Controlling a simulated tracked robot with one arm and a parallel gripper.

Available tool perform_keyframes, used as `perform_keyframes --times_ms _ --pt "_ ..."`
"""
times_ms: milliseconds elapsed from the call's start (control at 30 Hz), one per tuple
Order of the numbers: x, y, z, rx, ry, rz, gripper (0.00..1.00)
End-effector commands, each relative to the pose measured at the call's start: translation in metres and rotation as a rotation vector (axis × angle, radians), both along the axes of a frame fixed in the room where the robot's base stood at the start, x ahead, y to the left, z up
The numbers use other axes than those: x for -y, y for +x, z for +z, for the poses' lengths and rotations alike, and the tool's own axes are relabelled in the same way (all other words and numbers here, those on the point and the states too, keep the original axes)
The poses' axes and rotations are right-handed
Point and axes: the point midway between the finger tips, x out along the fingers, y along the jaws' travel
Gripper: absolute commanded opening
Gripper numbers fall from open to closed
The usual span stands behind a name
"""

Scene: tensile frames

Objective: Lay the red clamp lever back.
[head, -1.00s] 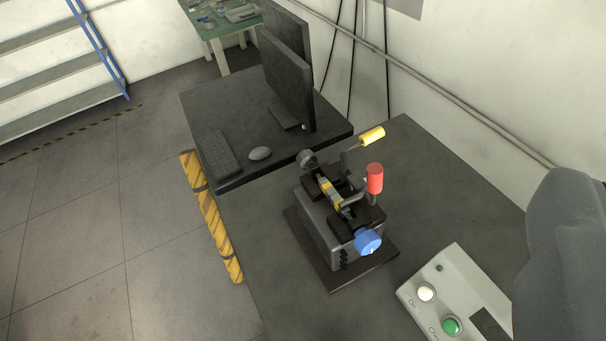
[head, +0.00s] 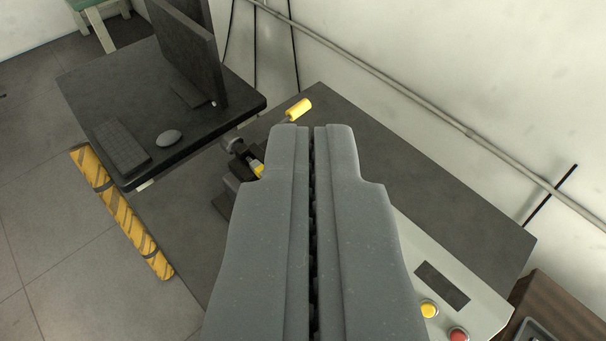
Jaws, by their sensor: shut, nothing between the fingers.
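My gripper (head: 313,130) fills the middle of the view, its two grey fingers side by side and shut with nothing between them. The red clamp lever is hidden behind my gripper. Only the left part of the dark clamp fixture (head: 232,188) shows beside the fingers. A yellow-handled lever (head: 298,109) of the fixture shows just beyond the fingertips. I cannot tell how far the fingers are from the red lever or whether they touch it.
A dark desk (head: 92,90) with a monitor (head: 190,48), keyboard (head: 122,147) and mouse (head: 169,137) stands at the left. A control box (head: 488,305) with yellow and red buttons lies at the lower right. The dark bench top (head: 430,190) is clear right of my gripper.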

Motion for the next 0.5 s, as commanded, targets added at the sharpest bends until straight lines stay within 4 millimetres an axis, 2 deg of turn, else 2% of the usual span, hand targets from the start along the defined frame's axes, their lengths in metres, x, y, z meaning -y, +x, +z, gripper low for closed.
perform_keyframes --times_ms 133,300,500 --pt "-0.018 0.033 -0.028 -0.153 -0.114 0.014 0.00" --pt "-0.033 0.064 -0.074 -0.358 -0.269 0.048 0.00" --pt "-0.047 0.083 -0.118 -0.549 -0.416 0.096 0.00"
